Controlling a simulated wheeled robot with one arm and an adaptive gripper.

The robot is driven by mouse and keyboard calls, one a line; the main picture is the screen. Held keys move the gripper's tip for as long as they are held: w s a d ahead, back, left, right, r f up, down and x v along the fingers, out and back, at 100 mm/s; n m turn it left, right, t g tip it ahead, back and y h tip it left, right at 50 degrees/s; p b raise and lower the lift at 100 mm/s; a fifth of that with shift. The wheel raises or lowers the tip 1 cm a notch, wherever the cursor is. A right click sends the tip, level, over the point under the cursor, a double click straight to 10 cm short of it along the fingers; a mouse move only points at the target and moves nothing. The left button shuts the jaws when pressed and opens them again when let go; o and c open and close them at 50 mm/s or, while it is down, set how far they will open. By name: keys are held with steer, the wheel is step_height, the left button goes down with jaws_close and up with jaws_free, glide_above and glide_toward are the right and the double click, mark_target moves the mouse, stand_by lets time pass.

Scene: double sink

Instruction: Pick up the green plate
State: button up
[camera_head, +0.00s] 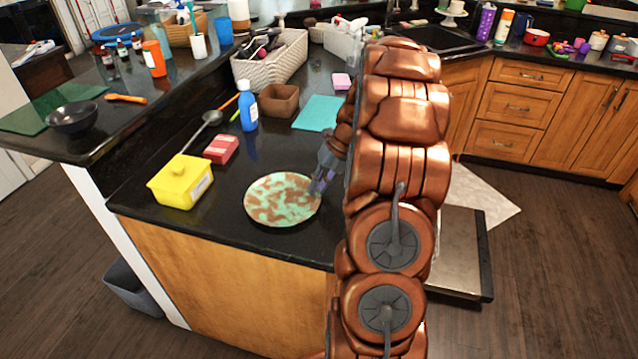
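The green plate (282,199) is round, pale green with brown patches, and lies flat on the black counter near its front edge. My gripper (318,188) is at the plate's right rim, pointing down toward it. The gripper's fingers are small and dark here, and partly hidden by my copper-coloured arm. I cannot tell whether the fingers touch or enclose the rim, or how far apart they are.
A yellow box (180,182), a red box (221,149) and a black ladle (208,122) lie left of the plate. An open dishwasher door (462,258) is at right.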

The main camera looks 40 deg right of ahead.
jaws_close()
steer(key=shift+a, duration=0.15)
